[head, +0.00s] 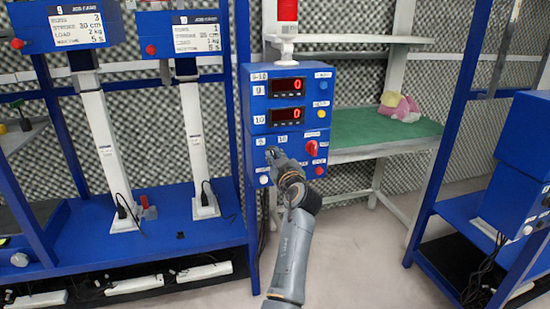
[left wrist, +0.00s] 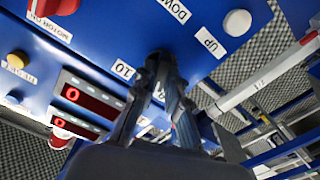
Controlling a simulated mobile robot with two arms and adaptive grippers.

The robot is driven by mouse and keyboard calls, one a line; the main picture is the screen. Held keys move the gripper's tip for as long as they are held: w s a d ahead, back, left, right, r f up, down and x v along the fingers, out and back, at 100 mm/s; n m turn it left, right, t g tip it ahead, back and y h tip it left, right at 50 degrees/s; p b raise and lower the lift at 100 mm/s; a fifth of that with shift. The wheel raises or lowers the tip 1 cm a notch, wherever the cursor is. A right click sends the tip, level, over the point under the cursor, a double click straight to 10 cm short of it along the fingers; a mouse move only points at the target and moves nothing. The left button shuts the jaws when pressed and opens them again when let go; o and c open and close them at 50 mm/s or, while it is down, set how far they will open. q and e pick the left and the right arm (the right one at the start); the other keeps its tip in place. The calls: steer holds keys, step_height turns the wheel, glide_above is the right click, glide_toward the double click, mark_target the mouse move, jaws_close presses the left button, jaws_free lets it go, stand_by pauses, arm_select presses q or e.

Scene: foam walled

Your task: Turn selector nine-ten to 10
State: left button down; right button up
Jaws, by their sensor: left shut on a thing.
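The blue control box (head: 262,125) hangs at the middle of the head view, with displays marked 9 (head: 286,86) and 10 (head: 286,115), both reading 0. Its lower panel carries small labels 9 and 10, with selector nine-ten between them; my gripper hides the selector and its pointing direction. My left gripper (head: 272,152) reaches this spot from below and is shut on the selector. In the left wrist view its fingers (left wrist: 160,72) meet the blue panel beside the 10 label (left wrist: 123,69). My right gripper is out of view.
A red rotary switch (head: 311,148) and a red button (head: 319,170) sit right of the gripper. A white button (head: 264,180) is below left; UP and DOWN labels show in the wrist view. A green shelf (head: 375,138) with a pink-yellow toy (head: 399,106) stands right.

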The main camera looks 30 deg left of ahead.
arm_select(q)
steer(key=m, duration=0.2)
steer(key=shift+r+m, duration=0.1)
steer(key=shift+m, duration=1.6)
steer(key=shift+w+m+p, duration=0.1)
steer(key=shift+m+p, duration=0.4)
steer(key=shift+m, duration=0.3)
steer(key=shift+d+m+p, duration=0.1)
steer(key=shift+m+p, duration=0.5)
steer(key=shift+m, duration=1.2)
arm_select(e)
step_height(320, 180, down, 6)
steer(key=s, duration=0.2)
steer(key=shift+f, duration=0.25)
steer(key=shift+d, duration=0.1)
arm_select(q)
steer(key=c, duration=1.4)
jaws_free()
steer(key=shift+w, duration=0.1)
steer(key=shift+o, duration=0.2)
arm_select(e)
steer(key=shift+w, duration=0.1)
arm_select(q)
steer(key=v, duration=0.7)
steer(key=shift+s+d, duration=0.15)
steer(key=shift+s, duration=0.1)
